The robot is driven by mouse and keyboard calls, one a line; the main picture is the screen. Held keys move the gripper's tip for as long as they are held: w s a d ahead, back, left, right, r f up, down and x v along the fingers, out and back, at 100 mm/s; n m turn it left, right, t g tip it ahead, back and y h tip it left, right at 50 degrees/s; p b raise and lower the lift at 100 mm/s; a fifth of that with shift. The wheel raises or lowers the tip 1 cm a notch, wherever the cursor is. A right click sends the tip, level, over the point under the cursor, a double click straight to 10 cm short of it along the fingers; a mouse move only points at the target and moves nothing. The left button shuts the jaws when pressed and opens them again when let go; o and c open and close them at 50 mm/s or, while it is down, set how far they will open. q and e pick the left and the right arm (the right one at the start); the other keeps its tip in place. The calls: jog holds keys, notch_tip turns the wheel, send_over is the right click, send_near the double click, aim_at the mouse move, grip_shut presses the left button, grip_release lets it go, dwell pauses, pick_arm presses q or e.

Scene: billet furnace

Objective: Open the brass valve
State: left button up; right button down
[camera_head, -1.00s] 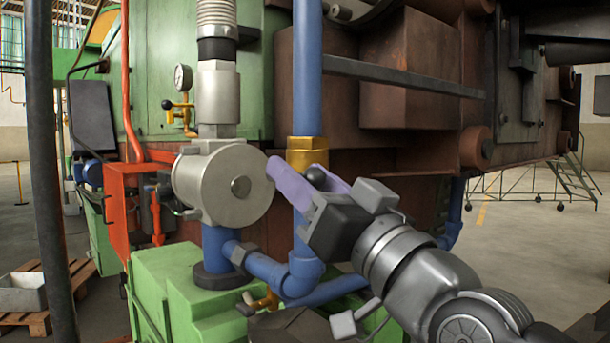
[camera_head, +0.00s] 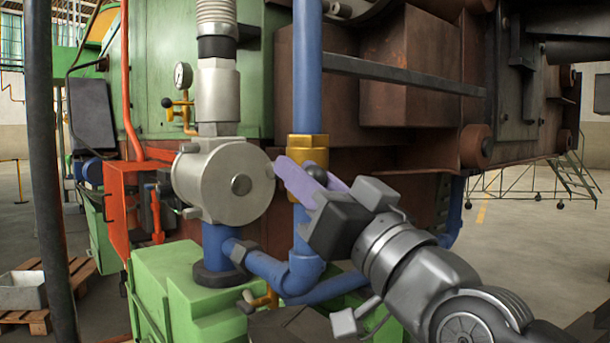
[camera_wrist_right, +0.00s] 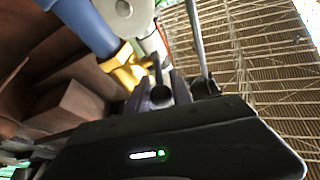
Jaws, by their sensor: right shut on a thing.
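The brass valve (camera_head: 307,144) sits on the upright blue pipe (camera_head: 307,70), near the middle of the head view. Its handle ends in a round black knob (camera_head: 316,173). My right gripper (camera_head: 306,178), with purple fingers, is shut on the handle by this knob. The fingers hide most of the lever. In the right wrist view the brass body (camera_wrist_right: 125,68) shows beyond the fingers, and the black knob (camera_wrist_right: 160,95) lies between them. My left gripper is not in view.
A silver round housing (camera_head: 225,182) stands just left of the fingers. Brown furnace walls (camera_head: 410,80) rise behind, with a dark horizontal bar (camera_head: 405,76) across them. A green box (camera_head: 175,290) and bent blue pipes (camera_head: 300,272) lie below. Open floor is at the right.

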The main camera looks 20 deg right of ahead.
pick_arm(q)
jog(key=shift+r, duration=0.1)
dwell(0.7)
pick_arm(e)
jog(key=shift+r+p, duration=0.25)
jog(key=shift+p, duration=0.3)
jog(key=r+g+p, duration=0.1)
jog(key=g+p, duration=0.1)
jog(key=p, duration=0.2)
jog(key=r+g+h+p, duration=0.1)
jog(key=g+p, duration=0.1)
jog(key=p, duration=0.2)
jog(key=w+r+g+p, duration=0.1)
jog(key=g+p, duration=0.1)
jog(key=p, duration=0.2)
jog(key=shift+a+r+n+h+p, duration=0.15)
jog(key=shift+r+n+h+p, duration=0.15)
jog(key=shift+h+p, duration=0.1)
jog(key=shift+f+g+p, duration=0.1)
jog(key=shift+g+p, duration=0.2)
jog(key=shift+p, duration=0.15)
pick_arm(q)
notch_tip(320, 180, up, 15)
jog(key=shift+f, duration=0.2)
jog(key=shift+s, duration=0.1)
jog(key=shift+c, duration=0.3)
